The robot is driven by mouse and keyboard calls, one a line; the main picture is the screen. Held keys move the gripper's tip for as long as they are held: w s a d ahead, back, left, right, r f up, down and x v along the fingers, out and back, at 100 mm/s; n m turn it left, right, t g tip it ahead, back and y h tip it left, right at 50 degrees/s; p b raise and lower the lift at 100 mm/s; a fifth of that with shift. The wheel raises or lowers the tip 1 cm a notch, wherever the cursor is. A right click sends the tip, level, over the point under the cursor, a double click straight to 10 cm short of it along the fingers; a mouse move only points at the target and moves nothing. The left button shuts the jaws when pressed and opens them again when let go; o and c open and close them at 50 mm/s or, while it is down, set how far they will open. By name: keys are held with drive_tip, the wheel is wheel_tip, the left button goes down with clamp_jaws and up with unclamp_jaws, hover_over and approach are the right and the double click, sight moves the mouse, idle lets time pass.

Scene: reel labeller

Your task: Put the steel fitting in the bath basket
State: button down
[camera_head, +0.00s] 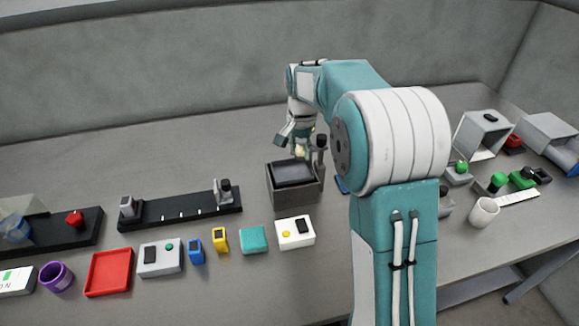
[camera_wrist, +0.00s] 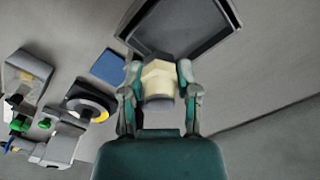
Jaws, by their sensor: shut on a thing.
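My gripper (camera_head: 299,146) is shut on the steel fitting (camera_wrist: 160,86), a pale cream faceted piece with a greyer round end, held between both fingers in the wrist view. The fitting also shows as a small pale spot under the fingers in the head view (camera_head: 301,152). The bath (camera_head: 284,198) is a grey box with a dark recessed top, just below the gripper in the head view. Its rim and dark inside show at the top of the wrist view (camera_wrist: 228,37), beyond the fitting. I cannot make out a separate basket in it.
A dark post (camera_head: 320,145) stands at the bath's back right. A black rail (camera_head: 180,209) lies to the left. A white box (camera_head: 295,233), a teal block (camera_head: 254,240) and a red tray (camera_head: 108,273) line the front. A white cup (camera_head: 484,212) stands right.

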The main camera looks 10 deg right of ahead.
sight(289, 173)
drive_tip(key=a+f, duration=0.1)
drive_tip(key=w+a+f, duration=0.1)
drive_tip(key=f, duration=0.1)
drive_tip(key=shift+w+a+f, duration=0.1)
drive_tip(key=shift+w+a, duration=0.1)
drive_tip(key=shift+a, duration=0.1)
wheel_tip(289, 173, down, 3)
drive_tip(key=shift+w+f, duration=0.1)
drive_tip(key=shift+f, duration=0.1)
drive_tip(key=shift+c, duration=1.7)
unclamp_jaws()
drive_tip(key=shift+f, duration=0.1)
